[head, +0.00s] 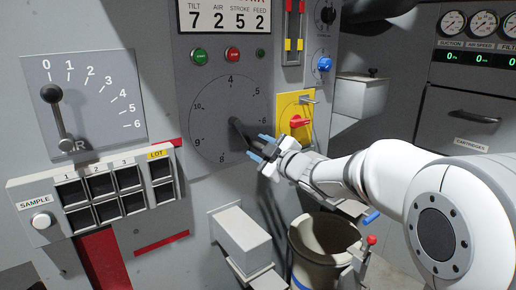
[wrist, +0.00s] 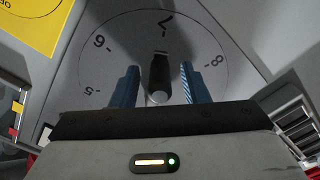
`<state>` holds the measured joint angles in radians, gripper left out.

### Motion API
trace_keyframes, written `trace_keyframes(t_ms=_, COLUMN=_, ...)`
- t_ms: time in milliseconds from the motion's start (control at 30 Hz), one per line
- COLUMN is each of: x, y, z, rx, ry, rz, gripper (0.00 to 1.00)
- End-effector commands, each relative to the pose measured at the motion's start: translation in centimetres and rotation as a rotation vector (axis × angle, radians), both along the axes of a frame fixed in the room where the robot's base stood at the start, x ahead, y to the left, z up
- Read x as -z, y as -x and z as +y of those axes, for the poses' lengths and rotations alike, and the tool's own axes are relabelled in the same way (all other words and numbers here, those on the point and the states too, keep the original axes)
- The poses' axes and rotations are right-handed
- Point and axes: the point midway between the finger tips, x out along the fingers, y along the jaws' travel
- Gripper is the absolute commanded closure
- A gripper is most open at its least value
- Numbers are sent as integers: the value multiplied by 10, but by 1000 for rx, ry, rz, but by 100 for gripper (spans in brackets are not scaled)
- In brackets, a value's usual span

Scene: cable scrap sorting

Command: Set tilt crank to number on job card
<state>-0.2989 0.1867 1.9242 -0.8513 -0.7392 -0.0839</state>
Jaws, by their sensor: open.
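The job card (head: 229,18) reads tilt 7, air 2, stroke 5, feed 2. The round tilt dial (head: 212,110) is on the grey panel below it, with its crank (head: 236,126) slanting down to the lower right. My gripper (head: 259,148) is at the crank's outer end and hides that part of the dial. In the wrist view the open fingers stand on either side of the dark crank handle (wrist: 159,75), with gaps showing. The handle lines up with the 7 (wrist: 165,24), between 6 and 8; the exact pointer position is hard to tell.
A yellow plate with a red switch (head: 299,121) sits just right of the dial. A grey box (head: 240,235) and a bin (head: 325,236) are below. The air lever (head: 57,115) and a sample rack (head: 100,190) are at left.

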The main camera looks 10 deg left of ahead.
Motion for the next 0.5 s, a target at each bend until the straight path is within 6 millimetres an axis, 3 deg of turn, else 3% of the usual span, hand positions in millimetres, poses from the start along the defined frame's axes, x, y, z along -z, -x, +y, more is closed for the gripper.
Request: trace_keyframes(t_ms=500, x=-1, y=46, z=-52, rx=3, ry=0, rz=0, gripper=59)
